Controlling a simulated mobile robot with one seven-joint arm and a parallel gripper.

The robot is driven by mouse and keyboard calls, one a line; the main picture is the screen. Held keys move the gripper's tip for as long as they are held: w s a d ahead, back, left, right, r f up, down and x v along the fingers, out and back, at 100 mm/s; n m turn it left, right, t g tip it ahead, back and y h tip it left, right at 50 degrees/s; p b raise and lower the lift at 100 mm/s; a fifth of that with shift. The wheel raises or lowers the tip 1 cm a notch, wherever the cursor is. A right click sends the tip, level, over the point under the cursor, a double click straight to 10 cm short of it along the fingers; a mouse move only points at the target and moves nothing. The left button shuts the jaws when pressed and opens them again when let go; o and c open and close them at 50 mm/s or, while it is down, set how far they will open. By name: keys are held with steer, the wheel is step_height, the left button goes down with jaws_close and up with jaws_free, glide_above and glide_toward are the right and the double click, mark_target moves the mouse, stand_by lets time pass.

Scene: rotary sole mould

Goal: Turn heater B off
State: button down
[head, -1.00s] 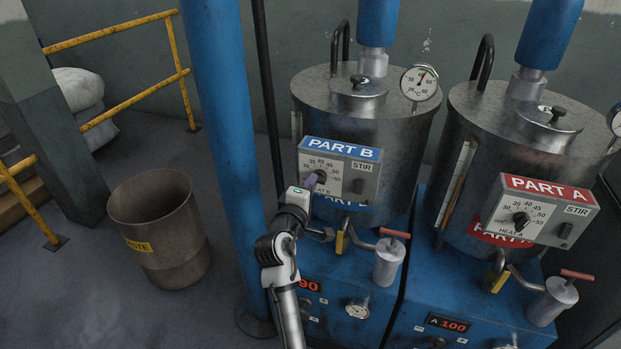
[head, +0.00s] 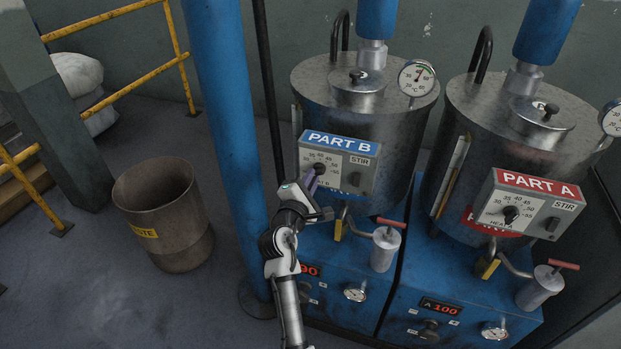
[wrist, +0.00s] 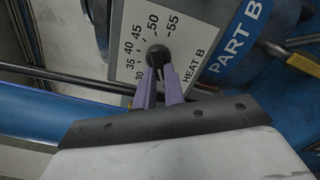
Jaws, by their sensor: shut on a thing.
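The heater B knob (head: 319,168) is a small black dial on the grey PART B control box (head: 357,177), on the front of the left steel tank. Its scale, marked from 30 to 55 with HEAT B below, shows close up in the wrist view, where the knob (wrist: 158,56) sits between my fingertips. My gripper (head: 314,176) reaches the box from the lower left. Its purple fingers (wrist: 161,74) are shut on the knob. The fingers partly cover the knob and the lower end of the scale, so the pointer's setting cannot be read.
A STIR switch (head: 355,179) sits on the same box, right of the knob. The PART A box (head: 526,207) with its own knob is to the right. A blue post (head: 225,130) stands close left of my arm. A waste bin (head: 165,220) is further left.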

stand_by(0.4)
steer(key=c, duration=1.5)
jaws_free()
steer(key=shift+s, duration=0.1)
steer(key=b+v, duration=0.4)
steer(key=v, duration=0.9)
steer(key=shift+s+a, duration=0.15)
steer(key=shift+s, duration=0.15)
steer(key=shift+a+r, duration=0.1)
